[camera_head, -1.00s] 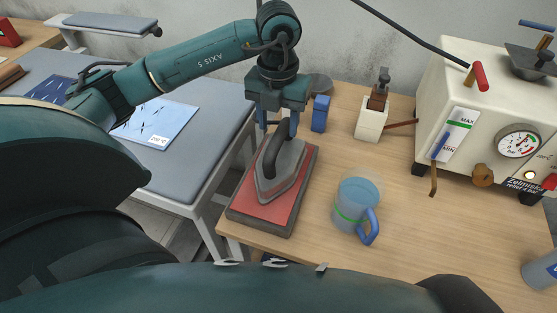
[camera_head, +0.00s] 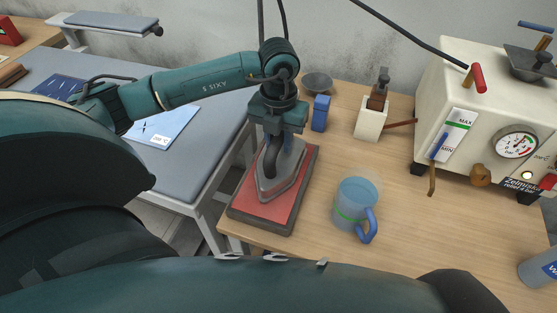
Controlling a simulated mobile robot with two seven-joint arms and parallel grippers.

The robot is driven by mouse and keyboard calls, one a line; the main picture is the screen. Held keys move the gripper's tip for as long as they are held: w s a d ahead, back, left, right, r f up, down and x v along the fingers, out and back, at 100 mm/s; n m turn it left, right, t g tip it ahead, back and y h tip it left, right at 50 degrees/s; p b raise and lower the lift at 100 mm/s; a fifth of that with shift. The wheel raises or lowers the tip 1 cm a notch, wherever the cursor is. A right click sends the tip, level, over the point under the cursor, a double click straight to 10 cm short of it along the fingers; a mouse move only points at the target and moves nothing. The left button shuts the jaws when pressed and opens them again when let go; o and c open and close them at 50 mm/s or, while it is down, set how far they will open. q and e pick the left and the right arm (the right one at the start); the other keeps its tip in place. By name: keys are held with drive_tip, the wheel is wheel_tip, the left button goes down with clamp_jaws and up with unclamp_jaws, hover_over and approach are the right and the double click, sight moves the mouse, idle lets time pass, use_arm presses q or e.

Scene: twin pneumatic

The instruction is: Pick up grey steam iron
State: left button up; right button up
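The grey steam iron (camera_head: 285,178) with a dark handle (camera_head: 269,160) rests on a red pad (camera_head: 267,213) with a dark edge, at the front left of the wooden table. My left gripper (camera_head: 273,141) points down from above, right at the top of the iron's handle. Its fingertips are partly hidden by the handle and the gripper body, so I cannot tell if they are closed on it. The iron still sits on the pad. My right gripper is not in view.
A glass jug of water with a blue handle (camera_head: 357,205) stands right of the pad. Behind are a blue block (camera_head: 320,113), a cream stand (camera_head: 370,124) and a dark bowl (camera_head: 317,83). A cream boiler (camera_head: 455,85) fills the right. A grey ironing board (camera_head: 195,180) is left.

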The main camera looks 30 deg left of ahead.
use_arm(q)
clamp_jaws()
idle(0.8)
drive_tip(key=shift+w+r, duration=0.15)
drive_tip(key=shift+r, duration=0.05)
